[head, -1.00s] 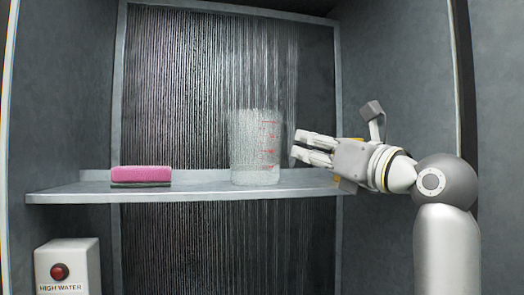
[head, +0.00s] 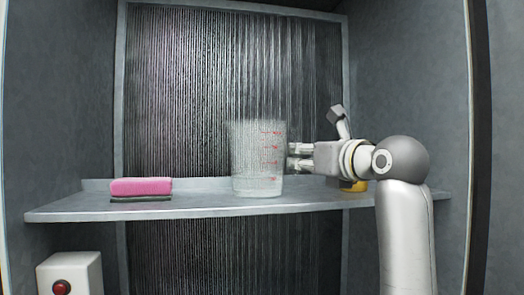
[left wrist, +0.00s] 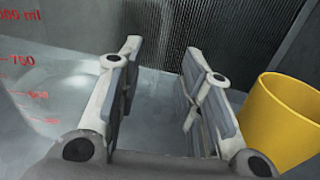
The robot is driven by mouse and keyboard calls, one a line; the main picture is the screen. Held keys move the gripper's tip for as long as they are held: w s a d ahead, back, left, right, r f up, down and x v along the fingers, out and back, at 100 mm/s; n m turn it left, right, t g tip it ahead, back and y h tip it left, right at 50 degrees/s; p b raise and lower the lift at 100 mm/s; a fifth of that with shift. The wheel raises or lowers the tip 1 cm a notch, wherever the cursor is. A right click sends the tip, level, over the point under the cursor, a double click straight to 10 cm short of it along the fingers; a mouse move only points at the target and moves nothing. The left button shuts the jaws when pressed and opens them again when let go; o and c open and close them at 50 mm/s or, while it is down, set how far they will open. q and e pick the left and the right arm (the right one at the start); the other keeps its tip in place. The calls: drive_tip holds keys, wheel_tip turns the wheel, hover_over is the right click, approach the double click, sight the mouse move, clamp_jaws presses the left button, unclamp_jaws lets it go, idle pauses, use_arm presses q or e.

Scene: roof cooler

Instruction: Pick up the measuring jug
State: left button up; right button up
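The measuring jug (head: 257,160) is clear with red markings and stands upright on the shelf (head: 220,208) in the head view. Part of its marked wall (left wrist: 30,90) fills the left of the left wrist view. My left gripper (head: 291,155) is just right of the jug in the head view, at about its mid height. I cannot tell whether it touches the jug. In the left wrist view its fingers (left wrist: 163,52) are apart with nothing seen held between them, and the jug is to their left. My right gripper is not in view.
A yellow cup (left wrist: 285,115) is close to the right finger in the left wrist view; part of it (head: 355,186) shows below my wrist in the head view. A pink sponge (head: 140,187) lies on the shelf's left. A red-button box (head: 70,272) is below.

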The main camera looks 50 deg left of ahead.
use_arm(q)
drive_tip(key=shift+p+x, duration=0.4)
drive_tip(key=shift+x, duration=0.75)
drive_tip(key=shift+a+f, duration=0.1)
drive_tip(key=shift+a, duration=0.25)
drive_tip(key=shift+d, duration=0.25)
drive_tip(key=c, duration=0.4)
clamp_jaws()
